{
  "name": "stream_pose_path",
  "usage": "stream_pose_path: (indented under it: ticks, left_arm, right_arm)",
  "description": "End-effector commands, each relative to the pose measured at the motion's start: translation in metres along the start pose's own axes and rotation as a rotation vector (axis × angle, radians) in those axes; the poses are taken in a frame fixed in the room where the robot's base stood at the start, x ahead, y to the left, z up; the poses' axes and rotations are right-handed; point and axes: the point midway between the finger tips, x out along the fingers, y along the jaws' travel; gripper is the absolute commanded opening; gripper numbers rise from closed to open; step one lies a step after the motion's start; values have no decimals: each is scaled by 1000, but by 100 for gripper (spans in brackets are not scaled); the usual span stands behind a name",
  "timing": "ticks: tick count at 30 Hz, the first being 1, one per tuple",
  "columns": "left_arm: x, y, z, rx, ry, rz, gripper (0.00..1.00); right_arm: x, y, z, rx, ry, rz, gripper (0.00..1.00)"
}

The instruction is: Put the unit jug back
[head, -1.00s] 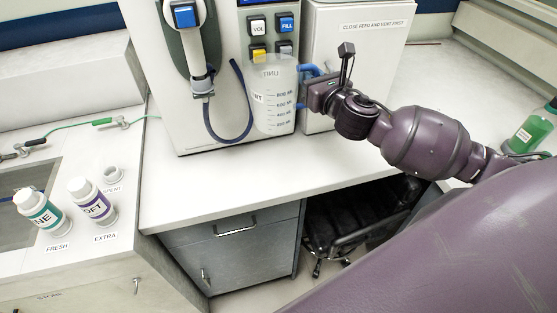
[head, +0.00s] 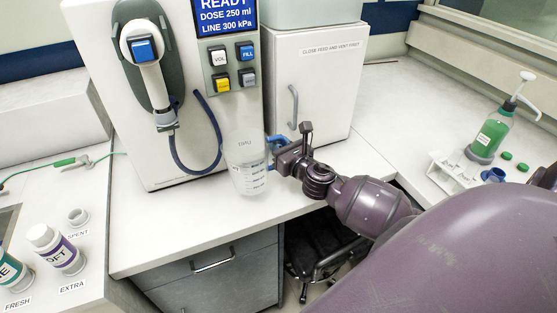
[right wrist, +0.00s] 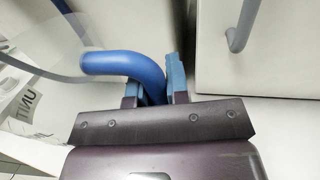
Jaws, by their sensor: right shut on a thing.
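The unit jug (head: 245,172) is a clear, empty-looking measuring jug with graduations and a blue handle (head: 272,148). It is upright in front of the dispensing machine's lower right part, above or on the counter; I cannot tell if its base touches. My right gripper (head: 280,152) is at the jug's right side, shut on the handle. In the right wrist view the blue handle (right wrist: 125,66) passes between the fingers (right wrist: 152,88), with the clear jug wall at the left. My left gripper is not in view.
The machine (head: 190,100) has a READY screen, a hanging handset (head: 143,50) and several buttons. A white cabinet (head: 325,90) stands to its right. Labelled bottles (head: 55,250) stand at lower left. A green pump bottle (head: 490,135) and small rack (head: 455,170) are at right. Counter (head: 180,215) in front is clear.

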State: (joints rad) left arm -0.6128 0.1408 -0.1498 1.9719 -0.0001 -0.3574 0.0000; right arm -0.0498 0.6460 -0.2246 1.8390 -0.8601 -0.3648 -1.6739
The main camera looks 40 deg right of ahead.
Motion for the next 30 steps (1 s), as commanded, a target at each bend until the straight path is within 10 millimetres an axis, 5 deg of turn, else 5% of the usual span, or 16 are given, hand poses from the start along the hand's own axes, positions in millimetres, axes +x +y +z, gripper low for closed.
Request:
stream_pose_path:
  ticks: [15,27,28,30]
  left_arm:
    - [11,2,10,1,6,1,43]
    - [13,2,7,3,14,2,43]
    - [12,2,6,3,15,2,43]
    - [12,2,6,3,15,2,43]
  right_arm:
    - [0,0,-47,3,2,-2,0]
    - [0,0,-50,0,0,0,0]
    - [0,0,-49,0,1,0,20]
    - [0,0,-49,0,1,0,31]
